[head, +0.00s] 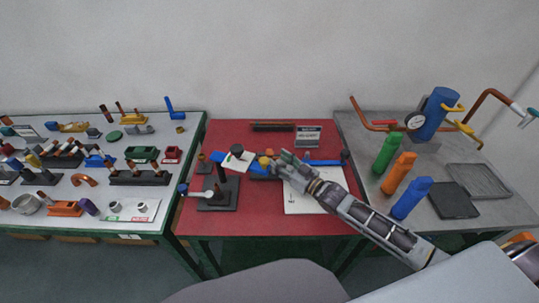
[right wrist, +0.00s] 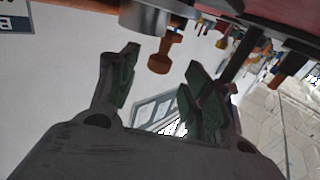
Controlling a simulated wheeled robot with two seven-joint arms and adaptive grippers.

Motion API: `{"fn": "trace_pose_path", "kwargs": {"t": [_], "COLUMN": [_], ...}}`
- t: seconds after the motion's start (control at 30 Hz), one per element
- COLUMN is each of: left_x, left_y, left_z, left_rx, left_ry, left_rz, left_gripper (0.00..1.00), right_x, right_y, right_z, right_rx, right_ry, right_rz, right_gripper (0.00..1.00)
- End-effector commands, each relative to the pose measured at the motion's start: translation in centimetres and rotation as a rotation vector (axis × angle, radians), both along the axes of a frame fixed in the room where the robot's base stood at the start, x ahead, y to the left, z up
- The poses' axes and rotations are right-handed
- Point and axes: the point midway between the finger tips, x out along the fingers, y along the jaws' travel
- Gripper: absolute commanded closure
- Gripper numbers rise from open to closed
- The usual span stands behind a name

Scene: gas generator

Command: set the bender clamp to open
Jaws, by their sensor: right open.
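The bender stands on the red table, with a dark base (head: 228,197), a black post and blue arm parts (head: 222,158). A small yellow-orange part (head: 265,162) shows at its right end, close to my right gripper (head: 276,163). In the right wrist view, an orange lever with a rounded end (right wrist: 160,62) hangs under a grey cylinder (right wrist: 148,18). The open green-padded fingers of my right gripper (right wrist: 160,66) lie on either side of it in the picture, with gaps. Contact and depth cannot be told. The clamp's exact setting is unclear. My left gripper is out of view.
A white sheet (head: 302,204) lies under my right forearm on the red table (head: 270,224). Left is a table (head: 75,210) crowded with small parts. Right is a grey table (head: 455,222) with green (head: 385,152), orange (head: 398,173) and blue (head: 411,198) bottles.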

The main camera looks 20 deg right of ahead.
Motion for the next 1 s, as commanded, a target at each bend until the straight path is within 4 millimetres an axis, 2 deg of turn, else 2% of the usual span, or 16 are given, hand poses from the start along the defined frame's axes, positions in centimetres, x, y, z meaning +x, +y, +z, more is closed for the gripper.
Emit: {"fn": "trace_pose_path", "kwargs": {"t": [0.2, 0.47, 0.73, 1.0], "left_x": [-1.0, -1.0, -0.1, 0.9], "left_y": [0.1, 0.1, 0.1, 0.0], "left_z": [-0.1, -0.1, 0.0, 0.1], "left_rx": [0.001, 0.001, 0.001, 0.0], "left_ry": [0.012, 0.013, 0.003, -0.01], "left_rz": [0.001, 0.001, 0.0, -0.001], "left_gripper": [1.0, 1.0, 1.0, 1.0], "right_x": [1.3, 2.9, 4.3, 4.7], "right_y": [0.7, 1.6, 2.3, 2.6], "right_z": [0.0, 0.1, 0.0, 0.0], "right_rx": [0.0, 0.0, 0.0, 0.0], "right_ry": [0.0, -0.001, 0.0, 0.001], "right_rz": [-0.001, 0.0, 0.0, 0.0], "right_gripper": [0.51, 0.51, 0.51, 0.51]}}
